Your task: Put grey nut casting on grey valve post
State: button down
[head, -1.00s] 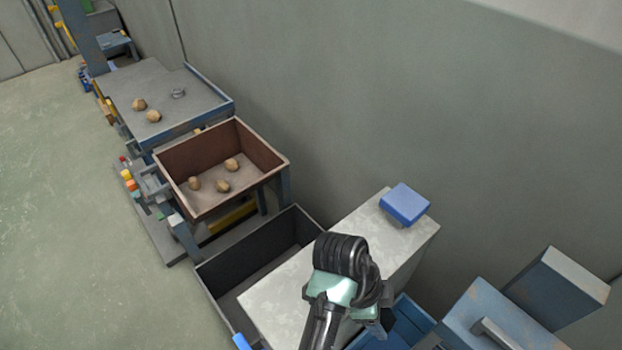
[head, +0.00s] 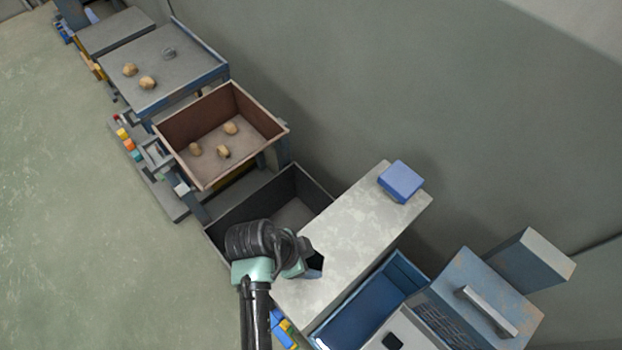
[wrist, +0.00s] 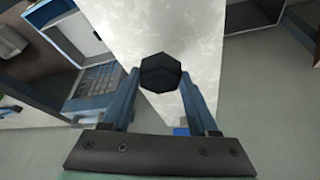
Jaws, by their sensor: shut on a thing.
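My gripper (head: 311,270) is over the near end of a pale grey worktop in the head view. In the wrist view its two blue fingers (wrist: 160,80) are closed on a dark grey six-sided piece (wrist: 160,72), which looks like the nut casting. The piece also shows as a dark shape at the gripper's tip in the head view (head: 316,260). Its height above the worktop is hard to tell. A small grey round metal piece (head: 169,53) is on the far blue-edged table. I cannot tell whether it is the valve post; no other clear post shows.
The pale worktop (head: 365,215) is mostly bare, with a blue block (head: 400,181) at its far end. A dark open bin (head: 230,212) and a brown tray (head: 275,128) with tan lumps stand to the left. A blue bin (head: 375,297) and blue box with a handle (head: 478,300) are at right.

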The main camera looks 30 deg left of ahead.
aim_at(309, 265)
jog(key=shift+f, duration=2.2)
jog(key=shift+f, duration=0.2)
jog(key=shift+c, duration=0.8)
grip_release()
jog(key=shift+r, duration=0.15)
jog(key=shift+r, duration=0.2)
jog(key=v, duration=1.1)
jog(key=shift+s+r, duration=0.15)
jog(key=shift+r, duration=0.2)
jog(key=shift+a, duration=0.15)
